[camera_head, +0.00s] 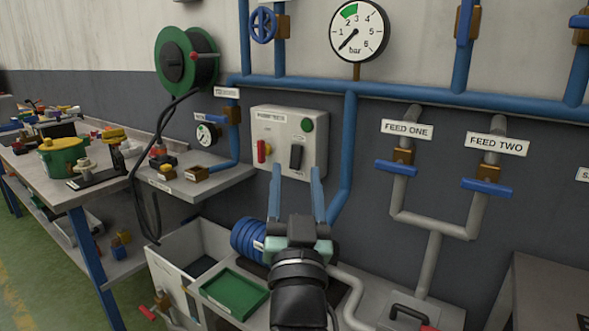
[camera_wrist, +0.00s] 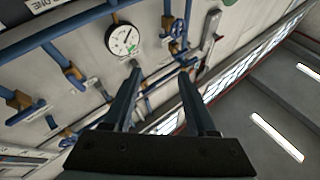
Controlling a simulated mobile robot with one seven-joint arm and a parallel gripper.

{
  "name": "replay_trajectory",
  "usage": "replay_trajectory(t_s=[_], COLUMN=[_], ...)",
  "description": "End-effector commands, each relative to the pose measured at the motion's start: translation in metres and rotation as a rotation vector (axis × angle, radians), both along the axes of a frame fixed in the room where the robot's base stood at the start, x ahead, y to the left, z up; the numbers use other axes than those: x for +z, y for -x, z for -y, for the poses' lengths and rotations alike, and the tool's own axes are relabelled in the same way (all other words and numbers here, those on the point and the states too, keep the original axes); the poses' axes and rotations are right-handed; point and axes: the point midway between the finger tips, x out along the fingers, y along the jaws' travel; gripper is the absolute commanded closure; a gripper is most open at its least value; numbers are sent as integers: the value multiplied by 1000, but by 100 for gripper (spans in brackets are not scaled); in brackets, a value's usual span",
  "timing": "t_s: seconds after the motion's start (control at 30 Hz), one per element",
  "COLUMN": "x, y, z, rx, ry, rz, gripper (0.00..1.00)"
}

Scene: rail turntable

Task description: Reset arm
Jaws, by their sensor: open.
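My gripper (camera_head: 296,192) is raised in front of the wall panel in the head view, with its two long blue-grey fingers apart and pointing up. Nothing is between the fingers. In the wrist view my gripper (camera_wrist: 160,82) is also open and empty, facing the upper wall, pipes and ceiling. The grey control box (camera_head: 268,141) with a red switch, a black switch and a green button is behind the fingertips in the head view. I cannot tell how far the fingers are from it.
A large pressure gauge (camera_head: 358,30) hangs on the blue pipes above. Grey feed pipes with blue valve handles (camera_head: 404,167) stand at right. A cluttered workbench (camera_head: 62,188) is at left, a small shelf (camera_head: 205,178) beside it. A green tray (camera_head: 234,292) and blue coil (camera_head: 247,238) lie below.

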Motion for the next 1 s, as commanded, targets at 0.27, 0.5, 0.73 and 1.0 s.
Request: replay_trajectory(t_s=[0.27,0.5,0.73,1.0], x=[155,218,279,339], y=[117,219,209,208], z=[-4,-1,-2,-3], rx=[-51,-115,-108,-106], ry=[102,128,128,129], rz=[229,370,353,352], gripper=[43,43,43,43])
